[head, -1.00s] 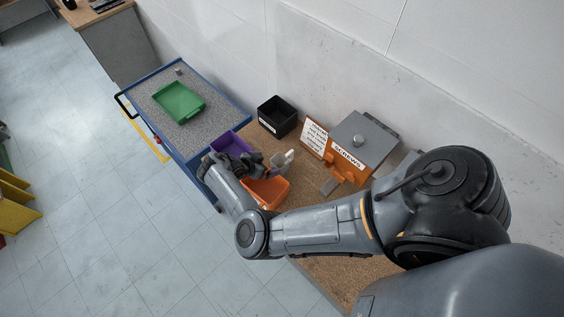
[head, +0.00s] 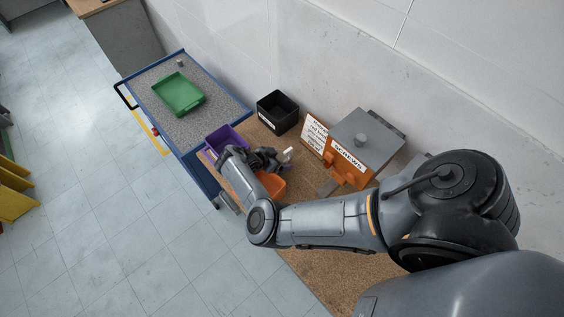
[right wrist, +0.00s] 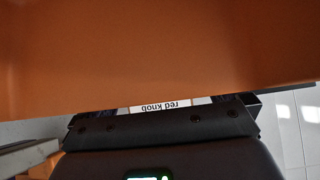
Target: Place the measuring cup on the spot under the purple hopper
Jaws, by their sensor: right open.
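A purple open bin (head: 226,138) stands at the far left end of the brown worktop, beside the blue cart; no other purple hopper shows clearly. A small white object (head: 287,155), possibly the measuring cup, shows just right of my right gripper (head: 270,160) and is partly hidden by it. Whether they touch is unclear. My right gripper is open, over the worktop behind an orange bin (head: 271,185). In the right wrist view a close orange surface (right wrist: 160,50) fills the top, with a "red knob" label below it. My left gripper is not in view.
An orange and grey dispenser labelled "SCREWS" (head: 362,148) stands to the right, with a sign (head: 313,133) beside it. A black bin (head: 277,112) stands by the wall. The blue cart (head: 215,88) carries a green tray (head: 178,93). My right arm covers much of the worktop.

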